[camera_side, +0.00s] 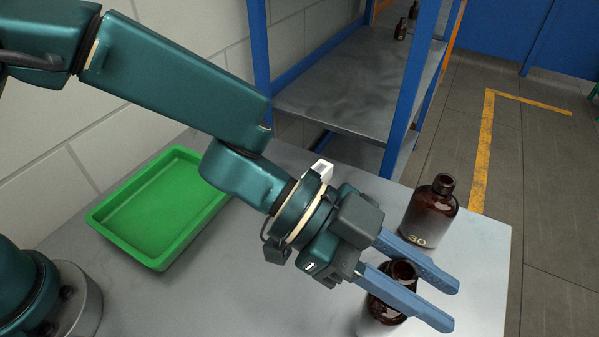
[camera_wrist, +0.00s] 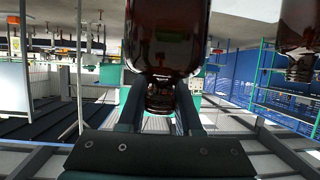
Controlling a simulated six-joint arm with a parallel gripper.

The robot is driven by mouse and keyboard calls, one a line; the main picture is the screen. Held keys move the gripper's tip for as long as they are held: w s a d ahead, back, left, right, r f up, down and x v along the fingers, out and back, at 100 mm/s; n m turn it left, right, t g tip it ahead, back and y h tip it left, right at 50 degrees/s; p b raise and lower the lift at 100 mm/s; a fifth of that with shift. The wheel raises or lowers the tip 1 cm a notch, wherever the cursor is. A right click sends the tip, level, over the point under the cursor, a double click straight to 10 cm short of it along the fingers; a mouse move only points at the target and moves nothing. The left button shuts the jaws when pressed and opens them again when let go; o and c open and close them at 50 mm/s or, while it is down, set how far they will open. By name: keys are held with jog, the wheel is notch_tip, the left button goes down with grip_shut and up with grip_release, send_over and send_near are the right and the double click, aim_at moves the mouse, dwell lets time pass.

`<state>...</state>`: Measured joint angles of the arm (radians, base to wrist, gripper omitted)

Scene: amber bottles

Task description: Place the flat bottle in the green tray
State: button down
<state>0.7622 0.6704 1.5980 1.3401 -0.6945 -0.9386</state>
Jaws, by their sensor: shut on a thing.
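A brown glass bottle (camera_side: 378,318) stands at the near edge of the table view, partly hidden by my gripper (camera_side: 450,305). Its open neck is between the two blue fingers, which are shut on it. In the wrist view, the picture is upside down; this bottle's body (camera_wrist: 167,35) hangs from the top and its neck sits between the fingers. I cannot tell whether this bottle is flat. A second brown bottle (camera_side: 428,222), marked 30, stands upright just behind my gripper; it also shows in the wrist view (camera_wrist: 298,28). The green tray (camera_side: 165,205) is empty, at the left.
The grey table (camera_side: 250,290) is clear between the tray and my gripper. A blue-posted metal shelf (camera_side: 345,110) stands behind the table, with small dark bottles (camera_side: 401,28) on it. A pale wall (camera_side: 60,165) is close behind the tray.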

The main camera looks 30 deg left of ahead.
jog(key=w+a+r, duration=0.6)
jog(key=a+r, duration=0.1)
jog(key=a, duration=0.3)
jog(key=a+n+t+y, duration=0.4)
jog(key=a+n+t, duration=0.4)
jog(key=a, duration=2.1)
notch_tip(320, 180, down, 10)
jog(key=shift+w+t, duration=0.3)
jog(key=shift+w, duration=0.1)
jog(key=shift+f, duration=0.2)
jog(key=c, duration=0.6)
grip_release()
